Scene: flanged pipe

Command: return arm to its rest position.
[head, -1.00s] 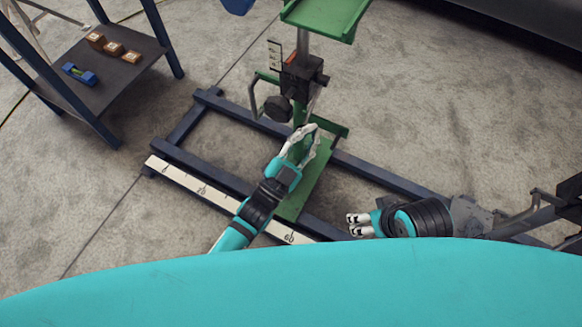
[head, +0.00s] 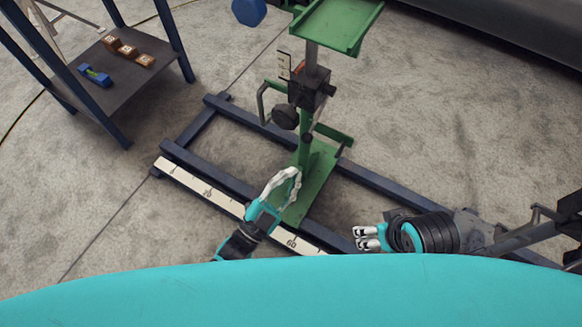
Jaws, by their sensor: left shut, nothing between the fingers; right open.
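My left gripper (head: 288,178) is in the lower middle of the head view, over the near part of the green stand's base. Its pale fingers are closed with nothing between them, and they look clear of the stand's post. My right gripper (head: 362,238) is at the lower right, fingers pointing left and apart, with nothing in it. The lower part of my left arm is hidden behind my teal body.
A green stand (head: 318,180) with a black clamp (head: 312,88) and a green top tray (head: 335,25) stands on dark blue rails (head: 375,181). A scale strip (head: 200,187) runs along the near rail. A shelf (head: 120,88) at upper left holds small blocks and a blue level.

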